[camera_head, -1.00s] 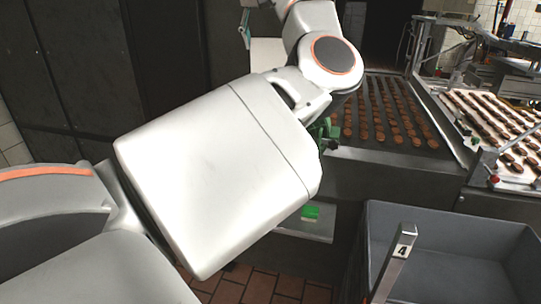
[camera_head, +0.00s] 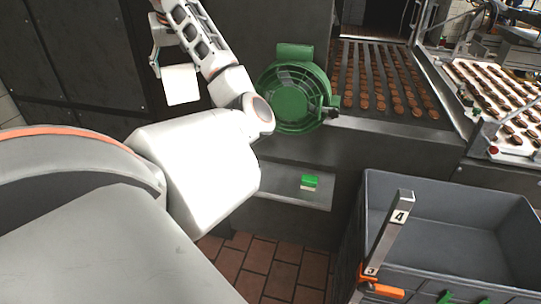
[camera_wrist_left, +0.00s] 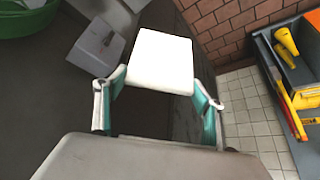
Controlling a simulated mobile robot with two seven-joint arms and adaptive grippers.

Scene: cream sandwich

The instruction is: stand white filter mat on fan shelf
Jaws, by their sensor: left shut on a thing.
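The white filter mat (camera_head: 180,85) hangs at the upper left of the head view. My left gripper (camera_head: 157,48) is shut on it. In the wrist view the mat (camera_wrist_left: 162,62) is a plain white square beyond the teal-padded fingertips (camera_wrist_left: 160,98). A grey shelf (camera_head: 272,176) juts from the dark housing below the round green fan (camera_head: 295,98). The mat is to the left of the fan and higher than the shelf, apart from both. My left forearm hides the shelf's left end. My right gripper is not in view.
A small green-and-white block (camera_head: 309,183) lies on the shelf. A grey crate (camera_head: 440,272) stands at the lower right, behind a post marked 4 (camera_head: 392,232). A conveyor of brown biscuits (camera_head: 425,118) runs behind. The wrist view shows yellow tools (camera_wrist_left: 288,42) at right.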

